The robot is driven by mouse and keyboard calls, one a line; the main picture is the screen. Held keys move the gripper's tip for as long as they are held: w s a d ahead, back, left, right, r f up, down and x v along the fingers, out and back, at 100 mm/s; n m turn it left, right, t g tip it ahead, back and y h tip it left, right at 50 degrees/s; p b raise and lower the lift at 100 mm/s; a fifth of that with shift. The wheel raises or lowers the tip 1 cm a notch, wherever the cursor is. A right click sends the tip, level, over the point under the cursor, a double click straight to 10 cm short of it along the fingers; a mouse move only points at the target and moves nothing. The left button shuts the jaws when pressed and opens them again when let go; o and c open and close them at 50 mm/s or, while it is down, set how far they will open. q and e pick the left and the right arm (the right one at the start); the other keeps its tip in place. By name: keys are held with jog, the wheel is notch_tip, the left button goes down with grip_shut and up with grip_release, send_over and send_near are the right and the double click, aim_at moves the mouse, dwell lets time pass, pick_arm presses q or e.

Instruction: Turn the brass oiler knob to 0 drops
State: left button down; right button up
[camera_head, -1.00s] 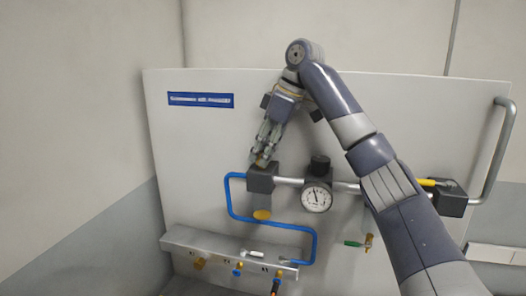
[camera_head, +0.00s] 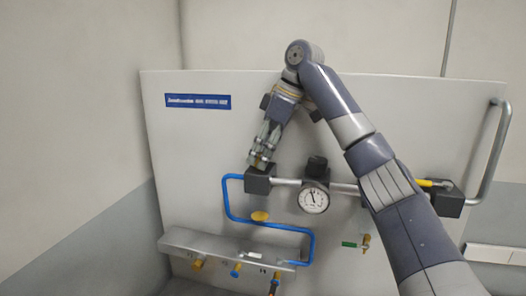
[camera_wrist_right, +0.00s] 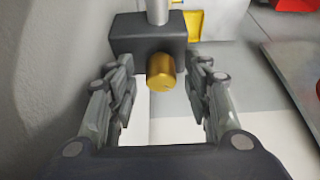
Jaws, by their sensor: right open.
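The brass oiler knob (camera_wrist_right: 161,72) sticks out of a dark block (camera_wrist_right: 148,38) in the right wrist view. My right gripper (camera_wrist_right: 161,92) is open, with one finger on each side of the knob and a gap on both sides. In the head view my right gripper (camera_head: 258,160) points down at the dark block (camera_head: 259,181) at the left end of the pipe, and its fingers largely hide the knob. I cannot read any drop marking on the knob. My left gripper is out of view.
A black-capped regulator with a round gauge (camera_head: 313,197) sits right of the block. A blue hose (camera_head: 228,201) loops below it. A grey manifold (camera_head: 205,246) with brass and blue fittings runs along the bottom. My right arm crosses the panel's right half.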

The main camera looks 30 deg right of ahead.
jog(key=shift+r, duration=0.25)
jog(key=v, duration=1.1)
jog(key=shift+s+r, duration=0.15)
jog(key=shift+r, duration=0.05)
jog(key=shift+d, duration=0.15)
